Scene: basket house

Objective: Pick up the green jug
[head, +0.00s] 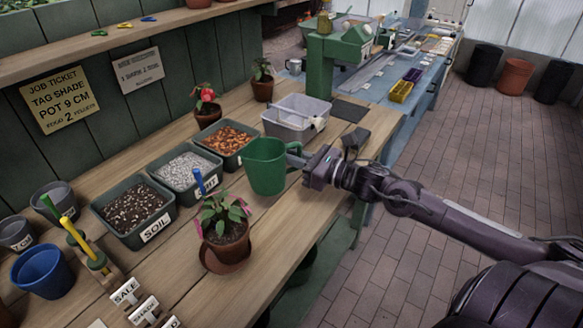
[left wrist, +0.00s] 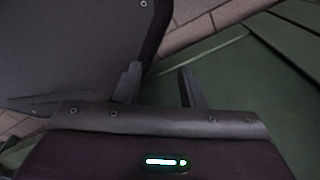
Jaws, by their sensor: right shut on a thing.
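The green jug (head: 265,168) is upright at the middle of the wooden bench in the head view. Its handle side faces right, toward my right gripper (head: 297,158). My right gripper is shut on the jug at its handle; the fingers hide part of the handle. I cannot tell whether the jug's base touches the bench. My left gripper (left wrist: 160,85) shows in the left wrist view with its two fingers apart and nothing between them.
A potted plant on a saucer (head: 227,259) stands in front of the jug. Bins of soil (head: 158,236), grit (head: 185,199) and bark chips (head: 243,158) line the left. A grey tub (head: 274,129) and a green press (head: 320,70) stand behind. Bare bench lies right of the plant.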

